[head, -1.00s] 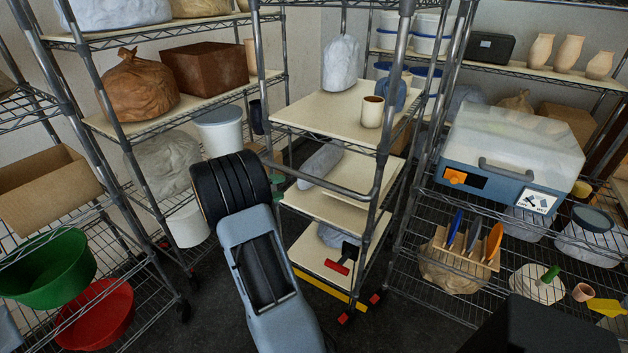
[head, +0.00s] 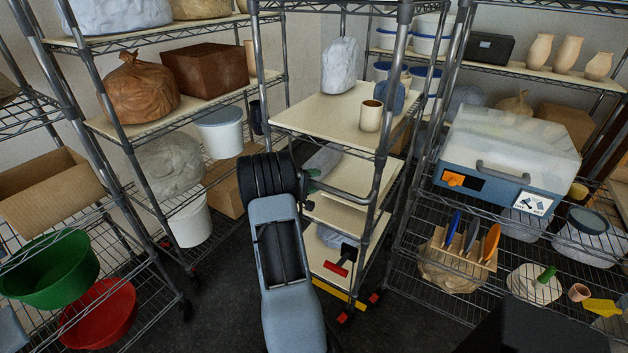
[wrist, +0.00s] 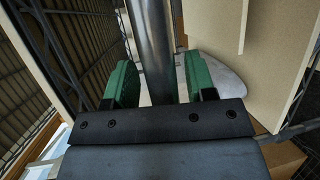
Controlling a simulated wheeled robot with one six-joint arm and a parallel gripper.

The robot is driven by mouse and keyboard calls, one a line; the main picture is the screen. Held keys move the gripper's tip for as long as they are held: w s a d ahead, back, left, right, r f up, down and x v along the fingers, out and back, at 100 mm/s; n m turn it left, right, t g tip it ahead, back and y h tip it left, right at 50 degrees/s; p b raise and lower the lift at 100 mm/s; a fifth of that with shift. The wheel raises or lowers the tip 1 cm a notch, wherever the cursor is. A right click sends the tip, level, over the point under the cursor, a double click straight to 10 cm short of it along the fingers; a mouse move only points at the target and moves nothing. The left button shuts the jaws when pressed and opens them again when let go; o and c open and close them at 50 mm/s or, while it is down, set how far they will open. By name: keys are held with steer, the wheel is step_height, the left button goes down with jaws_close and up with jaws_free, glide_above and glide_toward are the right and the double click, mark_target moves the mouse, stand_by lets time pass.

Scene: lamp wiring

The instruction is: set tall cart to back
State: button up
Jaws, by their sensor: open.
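The tall cart (head: 330,120) is a metal-post cart with several cream shelves, standing in the middle of the head view between two wire racks. A curved metal handle bar (head: 377,190) runs along its near right side. My gripper (wrist: 158,88) has green fingertips and is open, with one finger on each side of an upright metal post (wrist: 152,45). I cannot tell whether either finger touches the post. In the head view my dark wrist and arm cover the cart's near left side, and only a bit of green fingertip shows.
The cart holds a cream cup (head: 370,115), a wrapped grey lump (head: 340,65) and a red-handled tool (head: 337,268). A left rack holds a green basin (head: 50,270) and a red basin (head: 97,315). A blue-grey case (head: 505,160) sits on the right rack. Dark floor shows between the racks.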

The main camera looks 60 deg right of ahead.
stand_by(0.3)
steer(key=shift+s+d, duration=0.1)
steer(key=shift+d, duration=0.05)
jaws_close()
steer(key=shift+r, duration=0.1)
